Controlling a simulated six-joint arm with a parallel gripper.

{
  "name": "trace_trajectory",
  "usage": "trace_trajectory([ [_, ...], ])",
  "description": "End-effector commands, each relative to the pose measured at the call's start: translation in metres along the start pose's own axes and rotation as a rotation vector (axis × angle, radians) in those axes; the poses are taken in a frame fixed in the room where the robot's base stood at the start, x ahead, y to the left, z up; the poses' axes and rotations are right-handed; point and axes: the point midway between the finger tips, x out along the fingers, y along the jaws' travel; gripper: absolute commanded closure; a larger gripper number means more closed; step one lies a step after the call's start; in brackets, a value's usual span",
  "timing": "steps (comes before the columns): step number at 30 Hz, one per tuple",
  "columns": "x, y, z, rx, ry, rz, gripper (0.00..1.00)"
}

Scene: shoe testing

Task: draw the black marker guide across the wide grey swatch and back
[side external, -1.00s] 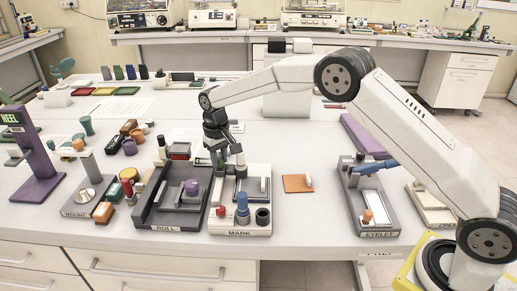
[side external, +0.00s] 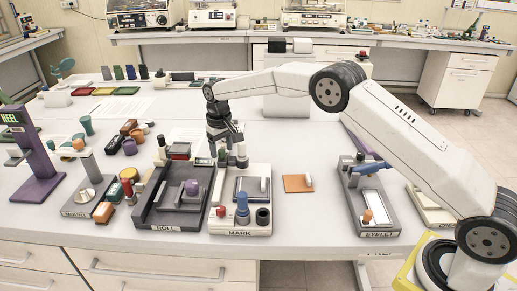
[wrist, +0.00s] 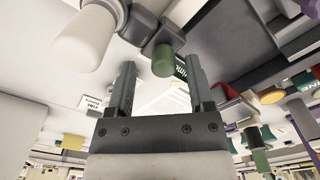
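The MARK station (side external: 240,231) is a white tray at the front middle. A dark-framed grey swatch (side external: 253,196) lies on it with a pale upright piece (side external: 264,185). I cannot tell which part is the black marker guide. My gripper (side external: 229,160) points down at the tray's back left edge, beside a small green piece (side external: 221,153). In the wrist view my gripper (wrist: 161,75) is open, with no object visibly held. A green cylinder (wrist: 163,60) shows beyond the fingertips.
The dark ROLL station (side external: 165,218) stands close on the left. An orange pad (side external: 297,184) lies to the right, then the EYELET station (side external: 378,225). Bare white table lies around the pad. A white rounded piece (wrist: 85,38) shows at upper left in the wrist view.

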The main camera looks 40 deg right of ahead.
Motion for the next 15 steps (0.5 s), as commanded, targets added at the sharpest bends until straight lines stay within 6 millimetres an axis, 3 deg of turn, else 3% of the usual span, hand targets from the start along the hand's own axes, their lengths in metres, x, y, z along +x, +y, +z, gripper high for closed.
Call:
trace_trajectory([
  [9,0.001,-0.001,0.002,-0.001,-0.007,0.0,0.33],
  [15,-0.011,-0.001,0.001,-0.001,-0.006,-0.001,0.33],
])
